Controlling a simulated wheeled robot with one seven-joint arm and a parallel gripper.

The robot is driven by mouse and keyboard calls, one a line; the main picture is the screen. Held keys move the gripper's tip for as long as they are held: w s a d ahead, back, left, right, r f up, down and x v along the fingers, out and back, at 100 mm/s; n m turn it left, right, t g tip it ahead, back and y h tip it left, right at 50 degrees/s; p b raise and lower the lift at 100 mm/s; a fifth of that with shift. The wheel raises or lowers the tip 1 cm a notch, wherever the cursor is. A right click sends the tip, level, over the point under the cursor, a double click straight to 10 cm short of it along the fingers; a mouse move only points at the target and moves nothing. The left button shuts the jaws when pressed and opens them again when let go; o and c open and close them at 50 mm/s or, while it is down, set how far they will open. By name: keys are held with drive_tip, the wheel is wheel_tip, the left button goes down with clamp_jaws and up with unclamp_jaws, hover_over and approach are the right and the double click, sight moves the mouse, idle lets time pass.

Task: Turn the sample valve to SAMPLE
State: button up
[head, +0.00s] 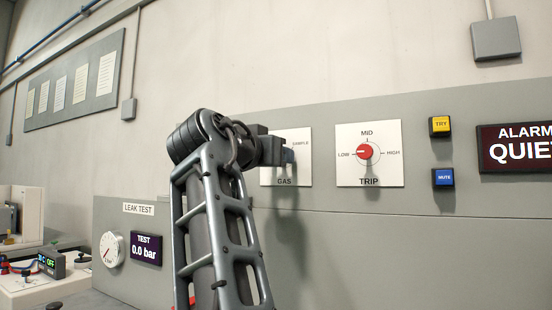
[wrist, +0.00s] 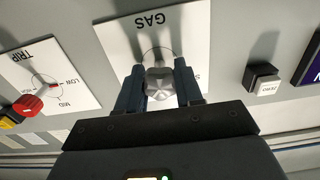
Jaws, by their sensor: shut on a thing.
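The sample valve is on a white plate marked GAS (head: 302,172), with the word SAMPLE at its upper part. In the wrist view the plate (wrist: 193,28) is upside down and the valve's silvery knob (wrist: 160,84) sits between my fingers. My gripper (head: 288,157) reaches the plate from the left in the head view, hiding the knob there. In the wrist view my gripper (wrist: 158,76) is shut on the knob, a dark blue finger on each side. The pointing direction of the knob is not clear.
To the right is the TRIP plate (head: 391,174) with a red knob (head: 364,152) toward LOW. Yellow TRY (head: 440,125) and blue MUTE (head: 444,178) buttons and an alarm display (head: 516,146) reading QUIE lie beyond. A ZERO button (wrist: 264,79) is near the GAS plate.

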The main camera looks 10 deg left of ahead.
drive_tip(key=shift+f, duration=0.15)
drive_tip(key=o, duration=1)
drive_tip(key=shift+o, duration=0.2)
drive_tip(key=b+v, duration=0.1)
drive_tip(key=v, duration=0.6)
drive_tip(key=shift+s+a, duration=0.15)
drive_tip(key=shift+s, duration=0.2)
